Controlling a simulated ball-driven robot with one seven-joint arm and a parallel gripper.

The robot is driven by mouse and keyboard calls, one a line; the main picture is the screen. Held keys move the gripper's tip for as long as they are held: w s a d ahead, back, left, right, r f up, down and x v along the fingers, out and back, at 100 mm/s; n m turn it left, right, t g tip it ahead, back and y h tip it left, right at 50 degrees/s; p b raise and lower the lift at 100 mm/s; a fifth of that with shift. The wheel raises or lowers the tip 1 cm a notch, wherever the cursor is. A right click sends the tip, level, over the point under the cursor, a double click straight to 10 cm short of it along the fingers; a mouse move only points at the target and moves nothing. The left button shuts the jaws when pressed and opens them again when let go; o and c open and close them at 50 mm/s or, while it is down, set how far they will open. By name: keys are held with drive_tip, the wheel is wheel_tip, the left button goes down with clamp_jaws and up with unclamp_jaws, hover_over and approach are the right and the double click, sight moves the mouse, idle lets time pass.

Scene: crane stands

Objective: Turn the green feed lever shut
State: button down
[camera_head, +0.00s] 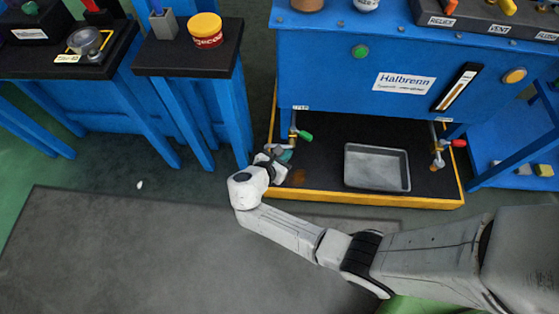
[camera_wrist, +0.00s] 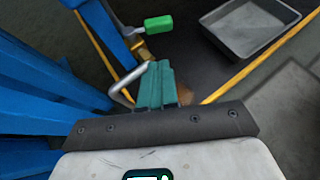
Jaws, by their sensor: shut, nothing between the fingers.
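The green feed lever (camera_head: 305,136) sits on a brass valve under the left end of the blue tank, pointing right in the head view. In the wrist view the green lever (camera_wrist: 158,24) shows at the top, ahead of the fingers and apart from them. My gripper (camera_head: 286,156) is just below the valve in the head view. In the wrist view my gripper (camera_wrist: 160,65) has its teal fingers together, with nothing between them. A bent metal pipe (camera_wrist: 124,92) passes close to the left of the fingers. Part of the valve is hidden behind the fingers.
A grey pan (camera_head: 376,188) lies in the yellow-edged black tray (camera_head: 350,198). A red lever (camera_head: 459,143) sits on a second valve at the right. The blue tank (camera_head: 330,85) hangs above, with a blue leg beside the green lever. Open floor (camera_head: 120,250) lies in front.

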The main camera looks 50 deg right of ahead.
sight(309, 134)
drive_tip(key=d+b, duration=0.1)
drive_tip(key=d, duration=0.1)
drive_tip(key=d+f+b, duration=0.1)
drive_tip(key=d, duration=0.2)
drive_tip(key=w+d+f+b, duration=0.1)
drive_tip(key=d, duration=0.2)
drive_tip(key=shift+f, duration=0.15)
drive_tip(key=shift+s+d, duration=0.1)
drive_tip(key=shift+d, duration=0.05)
drive_tip(key=shift+s+d+n+t+p, duration=0.1)
drive_tip(key=shift+d+n+t+p, duration=0.1)
drive_tip(key=shift+n+t+p, duration=0.5)
drive_tip(key=shift+s+d+n+t+y+p, duration=0.3)
drive_tip(key=shift+d+n+t+p, duration=0.1)
drive_tip(key=shift+n+t+p, duration=0.35)
drive_tip(key=shift+d+n+t+y+p, duration=0.5)
drive_tip(key=shift+d+n+t, duration=0.05)
drive_tip(key=shift+n+t, duration=0.3)
drive_tip(key=shift+d, duration=0.5)
